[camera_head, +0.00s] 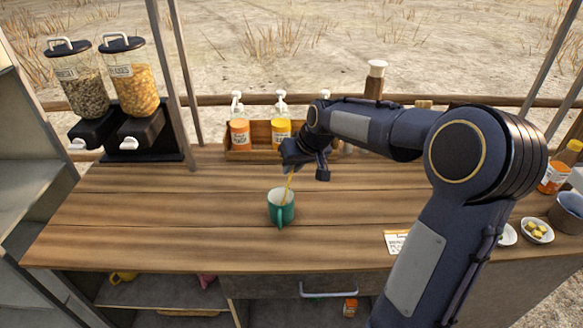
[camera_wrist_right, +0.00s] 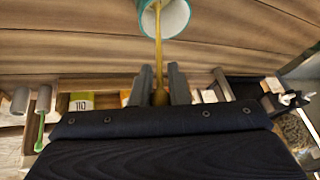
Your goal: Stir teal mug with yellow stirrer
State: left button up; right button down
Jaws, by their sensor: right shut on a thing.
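The teal mug (camera_head: 281,208) stands upright on the wooden counter, its handle toward me. It also shows at the top of the right wrist view (camera_wrist_right: 170,18), partly cut off. My right gripper (camera_head: 294,160) is above and behind the mug, shut on the yellow stirrer (camera_head: 288,187). The stirrer slants down from the jaws, and its lower end is inside the mug's mouth. In the right wrist view the stirrer (camera_wrist_right: 158,52) runs from between the two fingers (camera_wrist_right: 160,88) into the mug. The stirrer's tip inside the mug is hard to make out. My left gripper is not in view.
A wooden rack (camera_head: 262,137) with orange and yellow jars stands behind the mug. Two cereal dispensers (camera_head: 130,85) stand at the back left. A card (camera_head: 396,241) and small bowls (camera_head: 537,230) are at the right. The counter left of the mug is clear.

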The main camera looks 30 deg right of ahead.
jog(key=shift+s+d+r+p, duration=0.15)
jog(key=shift+r+p, duration=0.35)
jog(key=shift+r, duration=0.3)
jog(key=shift+s+d+r+p, duration=0.1)
jog(key=shift+r+p, duration=0.4)
jog(key=shift+r, duration=0.3)
jog(key=shift+s+d+r+p, duration=0.15)
jog(key=shift+r+p, duration=0.35)
jog(key=shift+r, duration=0.3)
jog(key=shift+w, duration=0.1)
notch_tip(320, 180, up, 5)
jog(key=p, duration=0.4)
